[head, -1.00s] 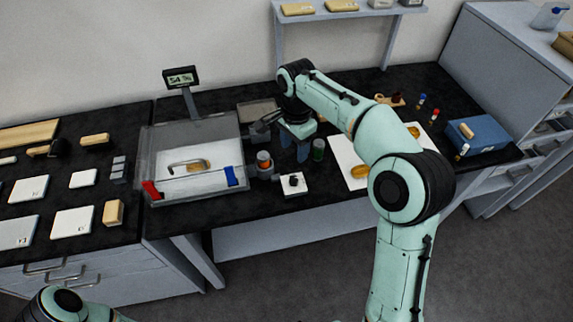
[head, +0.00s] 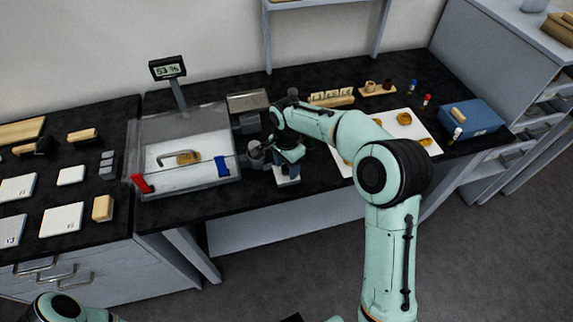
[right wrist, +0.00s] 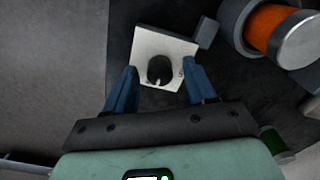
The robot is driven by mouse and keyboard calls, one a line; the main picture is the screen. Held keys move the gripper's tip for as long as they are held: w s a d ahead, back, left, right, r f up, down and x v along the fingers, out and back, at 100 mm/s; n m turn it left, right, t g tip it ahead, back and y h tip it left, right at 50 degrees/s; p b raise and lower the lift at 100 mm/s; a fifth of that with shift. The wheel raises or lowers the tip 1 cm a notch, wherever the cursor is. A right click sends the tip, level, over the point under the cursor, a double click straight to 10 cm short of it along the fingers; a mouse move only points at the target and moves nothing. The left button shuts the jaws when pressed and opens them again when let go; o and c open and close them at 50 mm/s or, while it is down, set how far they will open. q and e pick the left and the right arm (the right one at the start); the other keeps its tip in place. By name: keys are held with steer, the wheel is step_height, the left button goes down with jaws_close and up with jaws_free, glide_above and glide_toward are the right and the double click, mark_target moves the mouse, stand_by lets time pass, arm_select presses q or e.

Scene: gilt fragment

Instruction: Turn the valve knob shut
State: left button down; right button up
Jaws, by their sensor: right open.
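The valve knob (right wrist: 160,69) is a round black knob with a pale mark, on a white square plate (right wrist: 150,42) in the right wrist view. In the head view the plate (head: 288,181) lies near the bench's front edge, and my gripper hides the knob. My right gripper (right wrist: 160,70) is open and points down over the plate. Its two blue fingers appear on either side of the knob with gaps; whether they reach down to its height I cannot tell. Only part of my left arm shows at the lower left; its gripper is out of view.
A clear-walled box (head: 190,188) with red and blue parts stands left of the plate; the display (head: 168,69) behind it reads 53 %. A canister with orange contents (right wrist: 272,28) is close to the plate. A white sheet (head: 425,133) and blue box (head: 472,117) are to the right.

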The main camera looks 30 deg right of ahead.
jaws_close()
arm_select(q)
steer(key=shift+r, duration=0.1)
arm_select(e)
steer(key=shift+n, duration=0.3)
steer(key=n+p, duration=0.1)
steer(key=n, duration=0.2)
steer(key=shift+n, duration=0.3)
steer(key=n+p, duration=0.1)
steer(key=n, duration=0.3)
steer(key=shift+n, duration=0.3)
steer(key=n, duration=0.4)
steer(key=shift+w+p, duration=0.1)
steer(key=shift+p, duration=0.3)
arm_select(q)
steer(key=w+r, duration=0.1)
steer(key=r, duration=0.1)
steer(key=w+r, duration=0.2)
steer(key=shift+w+r+p, duration=0.15)
steer(key=shift+p, duration=0.2)
arm_select(e)
steer(key=n, duration=0.5)
steer(key=shift+a, duration=0.1)
